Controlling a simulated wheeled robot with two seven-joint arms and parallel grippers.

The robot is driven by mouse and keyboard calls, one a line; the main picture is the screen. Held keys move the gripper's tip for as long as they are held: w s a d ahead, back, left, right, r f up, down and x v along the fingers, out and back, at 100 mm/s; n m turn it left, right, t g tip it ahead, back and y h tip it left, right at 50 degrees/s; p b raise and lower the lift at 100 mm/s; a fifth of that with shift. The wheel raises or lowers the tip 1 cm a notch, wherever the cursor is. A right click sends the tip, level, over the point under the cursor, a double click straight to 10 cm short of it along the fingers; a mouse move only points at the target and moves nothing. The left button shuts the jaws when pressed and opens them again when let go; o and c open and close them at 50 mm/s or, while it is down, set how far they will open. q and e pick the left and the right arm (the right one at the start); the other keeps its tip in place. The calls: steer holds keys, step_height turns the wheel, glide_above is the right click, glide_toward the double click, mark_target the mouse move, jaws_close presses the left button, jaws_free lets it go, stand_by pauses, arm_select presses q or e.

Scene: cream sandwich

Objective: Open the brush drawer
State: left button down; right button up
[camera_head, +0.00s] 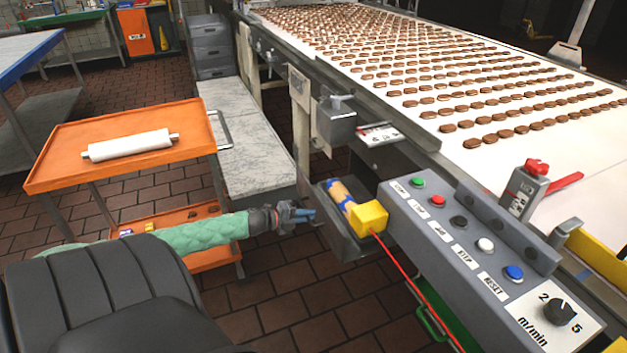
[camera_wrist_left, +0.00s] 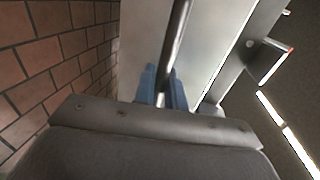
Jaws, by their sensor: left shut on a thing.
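A grey open-topped drawer (camera_head: 343,238) sticks out from the machine's side below the button panel. A tan and blue cylindrical thing (camera_head: 341,197) lies in it; I cannot tell for sure that it is a brush. My left gripper (camera_head: 312,215) is at the drawer's left end, its blue fingers pointing at it. In the left wrist view the blue fingers (camera_wrist_left: 162,88) are shut around a round metal bar (camera_wrist_left: 177,40), which looks like the drawer's handle. The bar's contact with the drawer is not clear. My right gripper is not in view.
The grey button panel (camera_head: 475,240) and a yellow block (camera_head: 368,217) with a red cable (camera_head: 405,277) are close to the drawer's right. An orange cart (camera_head: 65,155) with a white roll (camera_head: 130,145) stands at left. The conveyor (camera_head: 420,70) carries rows of biscuits. Tiled floor lies below.

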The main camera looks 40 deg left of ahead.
arm_select(q)
steer(key=shift+s, duration=0.25)
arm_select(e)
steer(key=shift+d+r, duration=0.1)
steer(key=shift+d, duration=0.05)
arm_select(q)
steer(key=c, duration=1.5)
jaws_free()
steer(key=shift+a, duration=0.1)
steer(key=shift+c, duration=0.2)
steer(key=v, duration=0.7)
steer(key=shift+s+a, duration=0.15)
steer(key=shift+s, duration=0.25)
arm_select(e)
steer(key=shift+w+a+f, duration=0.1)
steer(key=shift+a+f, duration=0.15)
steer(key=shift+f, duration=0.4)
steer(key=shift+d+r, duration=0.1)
